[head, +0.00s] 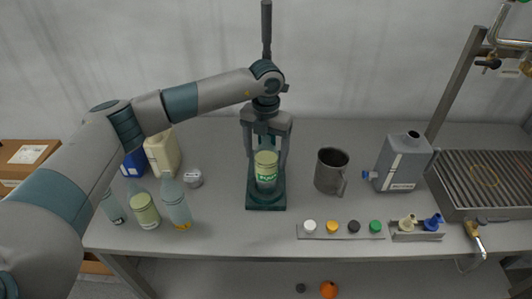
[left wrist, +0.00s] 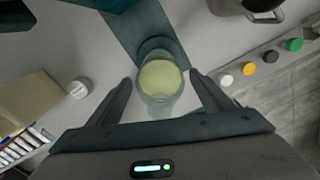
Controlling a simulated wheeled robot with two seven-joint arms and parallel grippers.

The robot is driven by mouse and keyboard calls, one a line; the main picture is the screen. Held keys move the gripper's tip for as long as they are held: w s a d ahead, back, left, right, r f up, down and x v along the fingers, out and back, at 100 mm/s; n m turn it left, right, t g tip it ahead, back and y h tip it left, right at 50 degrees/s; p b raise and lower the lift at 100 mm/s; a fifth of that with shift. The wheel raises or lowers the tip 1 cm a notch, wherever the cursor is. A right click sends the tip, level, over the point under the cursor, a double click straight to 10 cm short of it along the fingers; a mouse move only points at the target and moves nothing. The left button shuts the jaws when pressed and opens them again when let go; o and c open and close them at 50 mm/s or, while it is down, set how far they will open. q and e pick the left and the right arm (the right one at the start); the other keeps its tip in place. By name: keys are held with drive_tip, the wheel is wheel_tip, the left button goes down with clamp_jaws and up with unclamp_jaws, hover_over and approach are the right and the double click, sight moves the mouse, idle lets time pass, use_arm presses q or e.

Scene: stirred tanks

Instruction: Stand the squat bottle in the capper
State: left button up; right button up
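The squat bottle (head: 266,172), clear with a pale green label, stands upright on the dark green base of the capper (head: 265,203). In the left wrist view the bottle (left wrist: 160,80) is seen from above, over the capper's base plate (left wrist: 133,28). My left gripper (head: 267,160) points down at the capper, with one finger on each side of the bottle. In the left wrist view the fingers of the gripper (left wrist: 160,82) are spread, with gaps between them and the bottle. The capper's upper part is partly hidden behind my wrist. My right gripper is out of view.
Several bottles (head: 176,205) and a cream jug (head: 162,152) stand at the left. A metal mug (head: 331,170) and a grey can (head: 402,163) stand right of the capper. A strip of coloured caps (head: 342,229) lies near the front edge. A grated drainer (head: 485,185) is far right.

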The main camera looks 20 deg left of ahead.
sight(266, 138)
use_arm(q)
drive_tip(key=shift+r, duration=0.1)
drive_tip(key=shift+r, duration=0.15)
drive_tip(key=shift+r+p, duration=1.35)
drive_tip(key=shift+r, duration=2.3)
